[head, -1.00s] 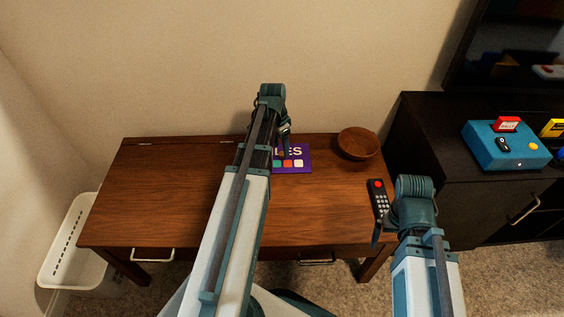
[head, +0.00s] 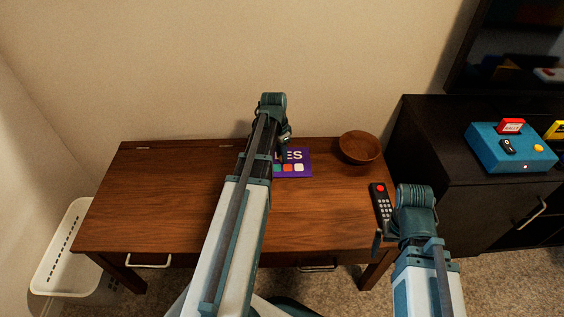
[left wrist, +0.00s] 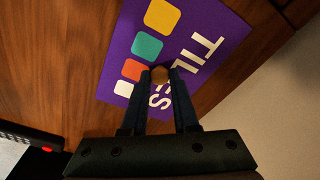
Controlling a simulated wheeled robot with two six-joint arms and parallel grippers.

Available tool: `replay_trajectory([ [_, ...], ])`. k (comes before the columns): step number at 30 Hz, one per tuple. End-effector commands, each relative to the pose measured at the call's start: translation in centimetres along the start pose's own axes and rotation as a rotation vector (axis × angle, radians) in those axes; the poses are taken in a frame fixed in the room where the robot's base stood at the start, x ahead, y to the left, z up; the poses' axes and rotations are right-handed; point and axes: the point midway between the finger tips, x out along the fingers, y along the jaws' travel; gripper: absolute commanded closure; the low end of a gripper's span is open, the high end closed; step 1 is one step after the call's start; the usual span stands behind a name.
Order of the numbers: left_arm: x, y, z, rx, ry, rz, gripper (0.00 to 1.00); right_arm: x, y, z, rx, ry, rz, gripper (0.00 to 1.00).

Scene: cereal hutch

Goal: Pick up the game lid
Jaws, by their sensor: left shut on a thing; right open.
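The game lid (head: 296,170) is a flat purple panel with white lettering and coloured squares, lying on the wooden desk. My left arm covers its left part in the head view. The lid also shows in the left wrist view (left wrist: 190,30), with a small round brown knob (left wrist: 159,74) on it. My left gripper (head: 283,155) is over the lid, and its fingertips are shut on the knob. My right gripper (head: 378,240) is open and empty at the desk's right front, beside the remote.
A wooden bowl (head: 359,146) stands right of the lid. A black remote (head: 381,202) lies near the desk's right edge. A white basket (head: 66,255) is at the left. A blue box (head: 510,150) sits on the dark cabinet (head: 440,135). The desk's left half is clear.

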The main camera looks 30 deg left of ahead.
Motion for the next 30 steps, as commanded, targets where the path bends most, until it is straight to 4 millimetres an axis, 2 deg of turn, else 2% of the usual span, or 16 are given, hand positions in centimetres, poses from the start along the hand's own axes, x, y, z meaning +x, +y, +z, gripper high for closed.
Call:
replay_trajectory([
  [8,-0.2,0.0,0.0,0.000,0.000,0.000,1.00,-0.2,0.0,0.0,0.000,0.000,0.000,0.00],
  [14,-1.6,0.0,-0.2,0.000,0.000,0.000,1.00,-1.6,0.2,0.1,0.002,-0.001,0.001,0.00],
  [30,-9.3,0.0,-1.1,0.000,0.000,0.000,1.00,-9.3,1.0,0.6,0.014,-0.004,0.002,0.00],
])
